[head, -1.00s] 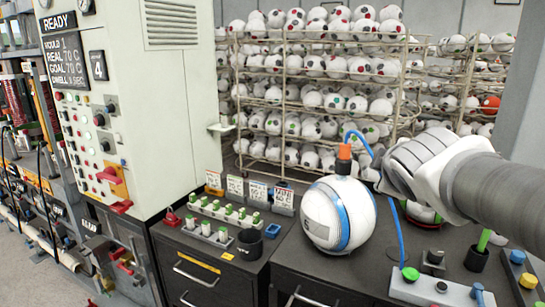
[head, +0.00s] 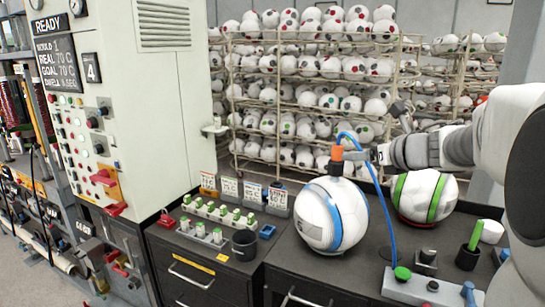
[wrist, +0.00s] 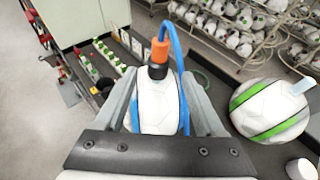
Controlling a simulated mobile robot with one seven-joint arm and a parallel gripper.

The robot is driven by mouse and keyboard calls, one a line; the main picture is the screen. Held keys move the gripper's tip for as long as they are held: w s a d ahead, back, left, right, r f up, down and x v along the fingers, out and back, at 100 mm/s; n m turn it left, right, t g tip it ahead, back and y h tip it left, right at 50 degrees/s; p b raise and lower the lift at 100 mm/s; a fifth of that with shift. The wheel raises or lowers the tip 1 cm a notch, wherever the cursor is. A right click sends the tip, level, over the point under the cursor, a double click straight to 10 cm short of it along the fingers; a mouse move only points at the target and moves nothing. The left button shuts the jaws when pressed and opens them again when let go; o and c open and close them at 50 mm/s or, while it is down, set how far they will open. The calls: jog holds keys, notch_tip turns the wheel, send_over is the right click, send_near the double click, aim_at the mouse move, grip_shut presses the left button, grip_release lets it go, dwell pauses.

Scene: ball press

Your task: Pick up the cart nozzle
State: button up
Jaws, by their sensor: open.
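The cart nozzle (head: 337,155) is an orange piece with a dark lower end and a blue hose. It stands upright at the top of a white ball with blue stripes (head: 318,215). In the wrist view the nozzle (wrist: 159,53) shows just past the fingertips, with the ball (wrist: 158,108) behind and below it. My gripper (head: 365,154) is just right of the nozzle, at about its height, fingers pointing left. In the wrist view my gripper (wrist: 162,85) is open, its fingers spread on either side of the nozzle's line. Nothing is held.
A ball with green stripes (head: 425,196) sits on the dark bench right of the nozzle's ball. The blue hose (head: 387,215) arches down to the bench between them. A black cup (head: 244,243) and small green-topped parts (head: 217,211) stand left. Ball racks (head: 310,90) are behind.

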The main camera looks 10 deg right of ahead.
aim_at(340, 164)
jog(key=x, duration=0.9)
jog(key=shift+w, duration=0.1)
jog(key=shift+p+x, duration=0.6)
jog(key=shift+x, duration=2)
jog(key=shift+a+f, duration=0.1)
jog(key=shift+c, duration=0.3)
grip_shut()
